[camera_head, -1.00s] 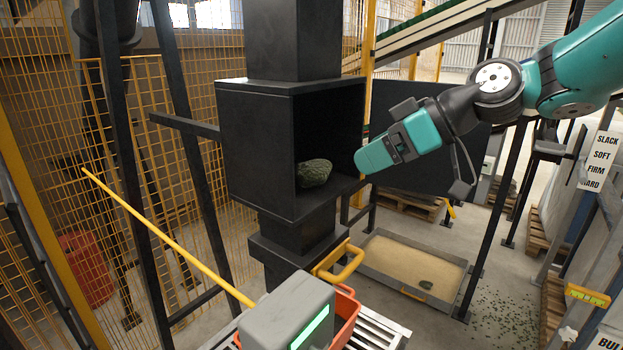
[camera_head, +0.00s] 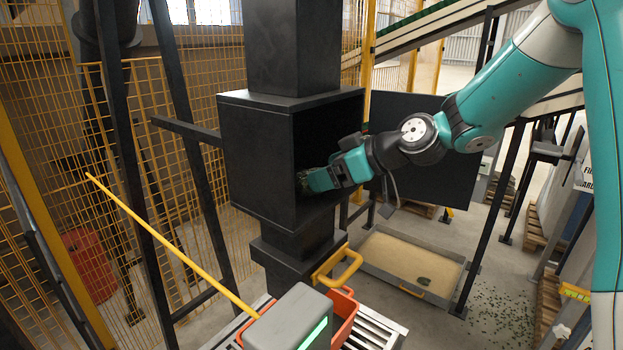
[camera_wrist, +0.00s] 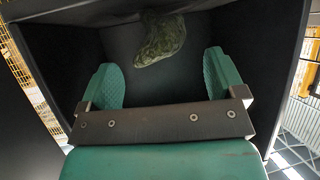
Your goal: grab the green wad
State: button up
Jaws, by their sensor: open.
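The green wad (camera_wrist: 160,40) is a rough, dark green lump inside the open-fronted black box (camera_head: 270,150). In the wrist view it lies ahead of my gripper (camera_wrist: 163,80), roughly centred between the fingers and a little beyond their tips. The two teal fingers are spread wide with nothing between them. In the head view my gripper (camera_head: 312,181) reaches into the box opening from the right. It hides most of the wad there; only a bit of green shows beside the fingers.
The box walls stand close on both sides of my gripper. Below are a yellow handle (camera_head: 338,264), an orange bin (camera_head: 343,314) and a grey unit with a green display (camera_head: 295,322). A sand tray (camera_head: 405,262) lies on the floor. A yellow pole (camera_head: 170,245) slants at left.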

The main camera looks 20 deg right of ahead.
aim_at(304, 190)
jog(key=p+x, duration=0.2)
jog(key=x, duration=0.2)
jog(key=shift+w+a+f, duration=0.1)
jog(key=shift+a+f, duration=0.05)
jog(key=shift+c, duration=0.3)
jog(key=c, duration=1)
jog(key=shift+b, duration=0.35)
